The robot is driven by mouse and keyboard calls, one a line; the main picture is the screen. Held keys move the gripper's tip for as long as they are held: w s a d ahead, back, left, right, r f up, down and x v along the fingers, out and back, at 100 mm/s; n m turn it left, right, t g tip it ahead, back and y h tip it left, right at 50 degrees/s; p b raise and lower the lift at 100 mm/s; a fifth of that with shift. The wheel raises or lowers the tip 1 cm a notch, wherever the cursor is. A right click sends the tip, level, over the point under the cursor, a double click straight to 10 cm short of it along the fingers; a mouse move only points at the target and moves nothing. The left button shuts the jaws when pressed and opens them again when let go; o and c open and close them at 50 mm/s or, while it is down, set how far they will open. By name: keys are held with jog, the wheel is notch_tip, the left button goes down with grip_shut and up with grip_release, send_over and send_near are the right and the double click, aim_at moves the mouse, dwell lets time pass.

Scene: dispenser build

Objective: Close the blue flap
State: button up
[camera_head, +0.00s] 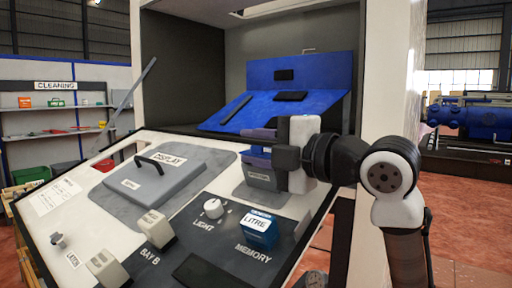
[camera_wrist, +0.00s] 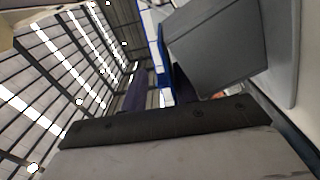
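A small blue piece (camera_head: 256,153) shows on top of a grey labelled box (camera_head: 262,178) on the sloping panel. It is mostly hidden by my gripper (camera_head: 252,146), and I cannot tell whether it is a flap or how far it is tilted. A larger blue board (camera_head: 318,67) stands behind, with an upright part and a sloping part. In the wrist view, a dark grey box-like shape (camera_wrist: 218,52) stands close to my fingers (camera_wrist: 160,90), beside a narrow blue strip (camera_wrist: 153,38).
The panel (camera_head: 99,215) carries a grey display lid (camera_head: 155,185) with a raised handle, a round light knob (camera_head: 213,208), a blue LITRE block (camera_head: 259,230) and grey blocks (camera_head: 154,228). A white cabinet wall (camera_head: 388,80) rises behind my arm.

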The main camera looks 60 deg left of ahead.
aim_at(268, 150)
jog(key=shift+a+f, duration=0.1)
dwell(0.4)
